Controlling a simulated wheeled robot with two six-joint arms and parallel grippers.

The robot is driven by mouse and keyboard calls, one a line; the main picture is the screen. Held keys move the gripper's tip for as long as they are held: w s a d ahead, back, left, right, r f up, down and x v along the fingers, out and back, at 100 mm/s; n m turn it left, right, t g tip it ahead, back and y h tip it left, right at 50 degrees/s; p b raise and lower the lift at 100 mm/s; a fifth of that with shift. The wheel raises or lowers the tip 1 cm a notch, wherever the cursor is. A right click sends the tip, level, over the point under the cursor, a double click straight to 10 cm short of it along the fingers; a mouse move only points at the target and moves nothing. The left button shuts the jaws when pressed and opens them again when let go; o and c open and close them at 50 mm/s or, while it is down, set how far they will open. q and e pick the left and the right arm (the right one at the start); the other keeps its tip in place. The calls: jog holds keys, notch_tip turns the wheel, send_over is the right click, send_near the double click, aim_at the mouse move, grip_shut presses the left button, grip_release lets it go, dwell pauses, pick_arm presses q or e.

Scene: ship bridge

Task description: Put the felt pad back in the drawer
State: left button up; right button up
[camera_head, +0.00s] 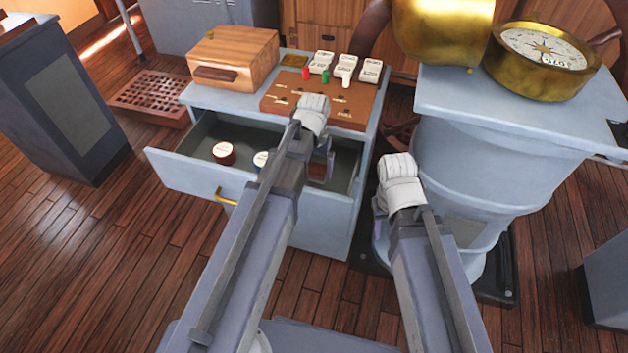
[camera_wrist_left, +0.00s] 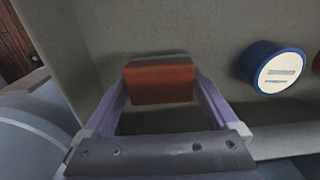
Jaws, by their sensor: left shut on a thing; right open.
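The felt pad (camera_wrist_left: 160,82) is a reddish-brown block between the jaws of my left gripper (camera_wrist_left: 155,98) in the left wrist view. In the head view the pad (camera_head: 317,173) shows as a dark red piece at the right end of the open drawer (camera_head: 172,163). My left gripper (camera_head: 322,164) is shut on it, low inside the drawer. Whether the pad touches the drawer floor I cannot tell. My left arm hides part of the drawer. My right gripper (camera_head: 380,206) is open and mostly hidden behind its own arm, right of the drawer cabinet.
A red-brown tin (camera_head: 224,152) and a blue tin (camera_head: 261,159) stand in the drawer; the blue one (camera_wrist_left: 272,70) is right of the pad. A wooden box (camera_head: 235,57) and a brown board (camera_head: 345,103) are on the cabinet top. A pedestal (camera_head: 480,150) stands at right.

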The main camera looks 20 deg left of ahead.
aim_at(314, 177)
pick_arm(q)
jog(key=shift+f+b, duration=1.75)
jog(key=shift+f, duration=0.05)
jog(key=shift+f, duration=0.2)
jog(key=o, duration=1.1)
jog(key=shift+r, duration=0.15)
notch_tip(314, 177, up, 12)
jog(key=p, duration=1.2)
jog(key=shift+r, duration=0.1)
